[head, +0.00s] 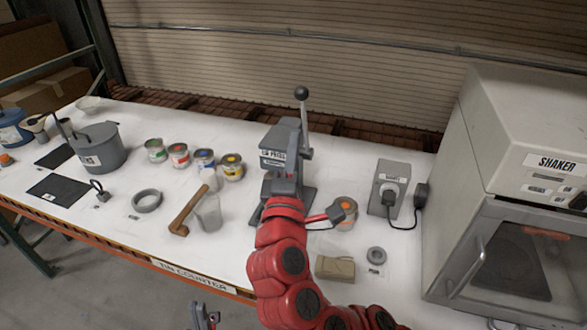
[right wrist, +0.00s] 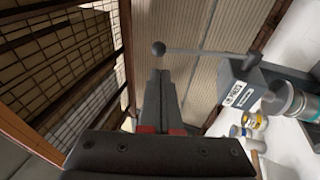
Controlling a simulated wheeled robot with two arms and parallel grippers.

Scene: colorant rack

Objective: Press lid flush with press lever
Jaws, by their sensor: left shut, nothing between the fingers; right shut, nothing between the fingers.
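The grey lid press (head: 273,152) stands at the middle of the counter, and its label also shows in the right wrist view (right wrist: 238,92). Its lever (head: 304,125) stands nearly upright with a black ball on top. The lever also shows in the right wrist view (right wrist: 205,51), beyond my fingers. My right gripper (right wrist: 166,88) is shut and empty, apart from the lever. In the head view my red right arm covers the front of the press, so a can or lid beneath it is hidden. My left gripper (head: 206,318) is shut and empty at the bottom edge, before the counter.
A grey power box (head: 388,178) and the large shaker (head: 530,130) stand further right. Several paint cans (head: 204,162), a clear cup (head: 208,212) and a wooden-handled mallet (head: 187,211) lie left of the press.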

